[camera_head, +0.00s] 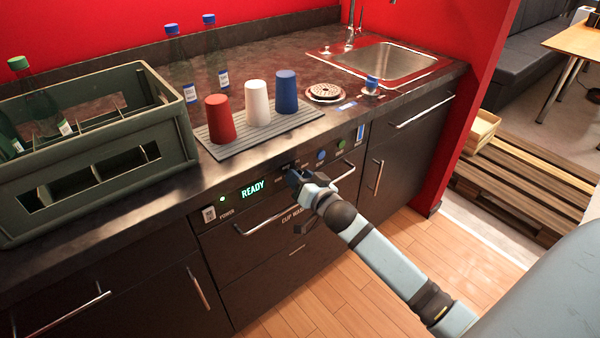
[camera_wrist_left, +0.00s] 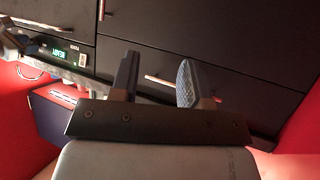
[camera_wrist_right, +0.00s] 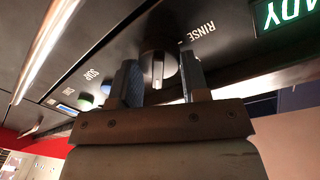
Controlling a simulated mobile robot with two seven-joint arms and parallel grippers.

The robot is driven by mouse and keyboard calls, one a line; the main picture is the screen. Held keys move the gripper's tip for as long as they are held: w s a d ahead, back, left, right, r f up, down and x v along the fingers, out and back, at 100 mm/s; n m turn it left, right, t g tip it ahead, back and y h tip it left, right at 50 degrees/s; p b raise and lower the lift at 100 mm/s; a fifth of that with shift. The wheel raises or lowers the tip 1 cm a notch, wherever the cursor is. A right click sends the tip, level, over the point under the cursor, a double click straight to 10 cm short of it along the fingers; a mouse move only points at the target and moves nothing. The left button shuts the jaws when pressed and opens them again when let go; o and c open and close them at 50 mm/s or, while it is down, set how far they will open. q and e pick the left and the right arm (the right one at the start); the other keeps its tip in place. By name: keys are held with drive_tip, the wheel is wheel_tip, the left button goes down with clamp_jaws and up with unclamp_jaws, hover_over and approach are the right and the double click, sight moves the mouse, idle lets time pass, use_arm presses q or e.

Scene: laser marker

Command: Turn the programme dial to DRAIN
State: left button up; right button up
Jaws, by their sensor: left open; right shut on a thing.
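The programme dial (camera_wrist_right: 158,66) is a dark round knob with a pale pointer line, seen in the right wrist view on the black panel. The word RINSE is printed beside it; I cannot read a DRAIN mark. My right gripper (camera_wrist_right: 160,72) is shut on the dial, one finger on each side. In the head view my right gripper (camera_head: 298,178) is at the panel and hides the dial. My left gripper (camera_wrist_left: 158,62) is open and empty in front of dark cabinet fronts in the left wrist view; it is not in the head view.
A green READY display (camera_head: 253,189) is left of the dial; blue (camera_head: 321,155) and green (camera_head: 341,144) buttons are to its right. A bar handle (camera_head: 262,222) runs below. Red (camera_head: 219,118), white (camera_head: 257,103) and blue (camera_head: 286,91) cups and a bottle crate (camera_head: 90,185) stand on the counter.

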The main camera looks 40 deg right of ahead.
drive_tip(key=m+p, duration=0.1)
drive_tip(key=p, duration=0.1)
drive_tip(key=m+p, duration=0.1)
drive_tip(key=shift+r+m+p, duration=0.35)
drive_tip(key=shift+r+m, duration=0.05)
drive_tip(key=m+p, duration=0.3)
drive_tip(key=p, duration=0.1)
drive_tip(key=shift+d+f, duration=0.1)
drive_tip(key=shift+f+m+g+p, duration=0.15)
drive_tip(key=shift+m+g+p, duration=0.15)
drive_tip(key=shift+m+p, duration=0.65)
drive_tip(key=shift+m+y, duration=0.3)
drive_tip(key=shift+m, duration=0.35)
use_arm(q)
drive_tip(key=r, duration=0.1)
drive_tip(key=s+a+r+g, duration=0.1)
drive_tip(key=shift+r+n+y, duration=0.35)
drive_tip(key=shift+n+y, duration=0.05)
use_arm(e)
drive_tip(key=shift+f+m, duration=0.1)
drive_tip(key=shift+m, duration=0.2)
use_arm(q)
drive_tip(key=shift+a, duration=0.2)
drive_tip(key=shift+r, duration=0.1)
